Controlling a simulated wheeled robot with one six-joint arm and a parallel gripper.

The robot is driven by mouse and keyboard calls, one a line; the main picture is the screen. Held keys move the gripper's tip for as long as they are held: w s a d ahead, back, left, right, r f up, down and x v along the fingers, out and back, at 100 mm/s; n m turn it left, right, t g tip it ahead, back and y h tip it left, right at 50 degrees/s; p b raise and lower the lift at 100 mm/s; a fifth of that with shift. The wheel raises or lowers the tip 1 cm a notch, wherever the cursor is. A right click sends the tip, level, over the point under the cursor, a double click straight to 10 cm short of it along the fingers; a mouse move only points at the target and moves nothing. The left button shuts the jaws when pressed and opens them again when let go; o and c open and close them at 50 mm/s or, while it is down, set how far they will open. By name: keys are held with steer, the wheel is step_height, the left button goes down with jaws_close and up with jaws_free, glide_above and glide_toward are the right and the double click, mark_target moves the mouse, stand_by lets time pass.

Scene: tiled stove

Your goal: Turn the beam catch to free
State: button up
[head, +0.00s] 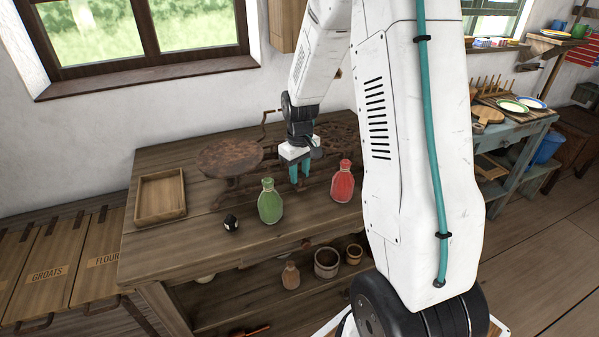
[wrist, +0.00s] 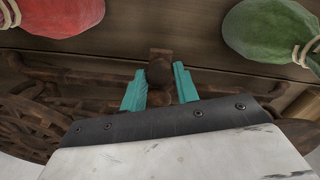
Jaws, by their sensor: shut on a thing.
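A rusty balance scale stands on the wooden table, with its left pan (head: 229,156) in clear view and its other pan partly behind my arm. My gripper (head: 299,171) points down at the middle of the scale. A rusty bar of the scale (wrist: 85,75) runs behind the fingers. The catch is hidden by the gripper in the head view, and its setting cannot be told.
A green bottle (head: 270,204) and a red bottle (head: 343,182) stand close in front of the scale, on either side of my gripper. A small black object (head: 231,222) and an empty wooden tray (head: 137,207) are to the left. Pots stand on the shelf below.

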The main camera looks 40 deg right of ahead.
mark_target(300, 175)
steer(key=m, duration=0.4)
steer(key=shift+m, duration=2.2)
steer(key=o, duration=1)
steer(key=shift+c, duration=0.2)
steer(key=shift+r, duration=0.1)
step_height(300, 175, up, 8)
steer(key=shift+f, duration=0.2)
